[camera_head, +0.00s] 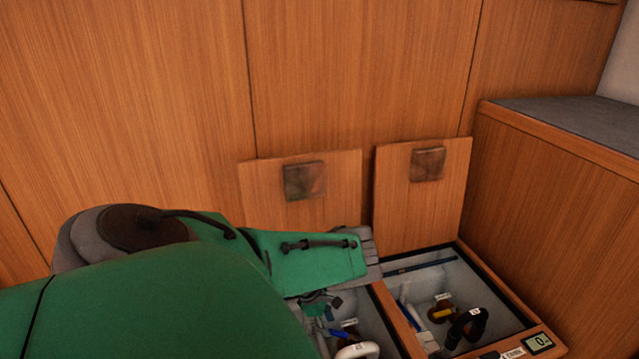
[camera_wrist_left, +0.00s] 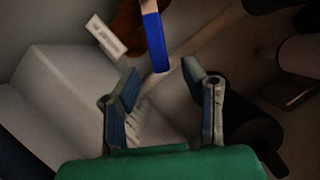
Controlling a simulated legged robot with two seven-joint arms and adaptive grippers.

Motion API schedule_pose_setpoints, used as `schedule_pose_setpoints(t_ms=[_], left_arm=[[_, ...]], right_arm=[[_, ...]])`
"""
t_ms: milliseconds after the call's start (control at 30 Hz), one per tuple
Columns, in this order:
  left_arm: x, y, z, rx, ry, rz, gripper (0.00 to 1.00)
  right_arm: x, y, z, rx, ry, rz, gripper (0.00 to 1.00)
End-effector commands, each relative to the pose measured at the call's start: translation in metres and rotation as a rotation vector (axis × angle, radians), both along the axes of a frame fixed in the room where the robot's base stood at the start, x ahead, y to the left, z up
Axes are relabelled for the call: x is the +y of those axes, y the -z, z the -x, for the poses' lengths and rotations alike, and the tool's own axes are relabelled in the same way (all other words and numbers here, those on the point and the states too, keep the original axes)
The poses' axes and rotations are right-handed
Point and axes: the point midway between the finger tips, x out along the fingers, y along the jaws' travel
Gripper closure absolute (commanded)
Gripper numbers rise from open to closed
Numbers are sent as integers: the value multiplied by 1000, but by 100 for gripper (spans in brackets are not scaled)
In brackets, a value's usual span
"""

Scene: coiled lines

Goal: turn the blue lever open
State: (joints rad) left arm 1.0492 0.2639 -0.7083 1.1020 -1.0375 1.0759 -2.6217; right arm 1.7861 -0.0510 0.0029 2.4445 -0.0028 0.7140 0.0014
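The blue lever (camera_wrist_left: 155,42) is a flat blue handle in the left wrist view, hanging down from the top middle, its lower end just beyond and between my fingertips. In the head view a small blue piece (camera_head: 338,333) shows in the left floor compartment, just below my left gripper (camera_head: 318,302); it looks like the same lever. My left gripper (camera_wrist_left: 162,82) is open, its two fingers apart with nothing visible between them. I cannot tell whether a finger touches the lever. My right gripper is not in view.
A white tag (camera_wrist_left: 105,37) hangs beside the lever. The right compartment holds a black hose (camera_head: 467,325), a yellow piece (camera_head: 443,313) and another blue piece (camera_head: 410,316). Two wooden lids (camera_head: 340,210) (camera_head: 444,205) lean on the wall panels. A wooden bench (camera_head: 560,200) stands at right.

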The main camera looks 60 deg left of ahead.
Motion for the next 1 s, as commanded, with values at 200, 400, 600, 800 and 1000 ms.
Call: schedule_pose_setpoints(t_ms=[200, 400, 600, 800, 1000], left_arm=[[15, -44, 14, 1, -5, -1, 62], [24, -73, 24, 3, -3, 0, 62], [27, -84, 28, 2, -2, 2, 62], [27, -85, 28, 3, -2, 2, 62], [24, -84, 24, 10, -49, 0, 100]], right_arm=[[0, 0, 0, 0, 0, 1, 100], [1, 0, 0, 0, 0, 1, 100], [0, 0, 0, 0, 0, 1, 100], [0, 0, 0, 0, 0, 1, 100], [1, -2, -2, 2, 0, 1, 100]])
